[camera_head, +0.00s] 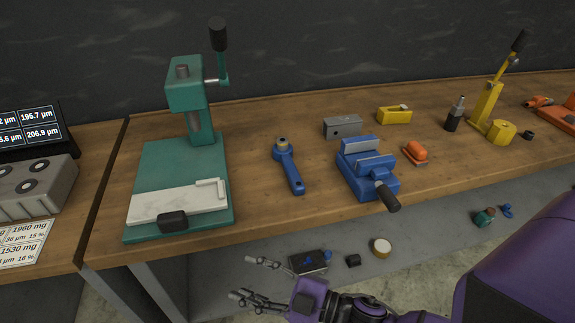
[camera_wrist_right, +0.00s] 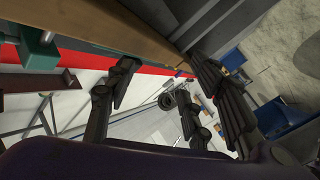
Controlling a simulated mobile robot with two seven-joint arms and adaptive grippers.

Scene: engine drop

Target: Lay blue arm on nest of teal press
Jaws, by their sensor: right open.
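The blue arm (camera_head: 290,168) lies on the wooden bench, its ringed end with a brass-coloured centre pointing away from me. The teal press (camera_head: 190,105) stands to its left, with a black-knobbed lever at the top. A pale nest plate (camera_head: 180,204) with a raised corner lies on the front of the press base and looks empty. My right gripper (camera_head: 240,278) is open and empty, below and in front of the bench edge. Its dark fingers (camera_wrist_right: 155,95) show spread apart in the right wrist view. My left gripper is not in view.
A blue vise (camera_head: 365,172) stands right of the blue arm, its dark handle over the front edge. A grey block (camera_head: 342,127), a yellow tape dispenser (camera_head: 394,115) and an orange tool (camera_head: 416,153) lie nearby. Small items, including a dark box (camera_head: 308,262), lie below the bench.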

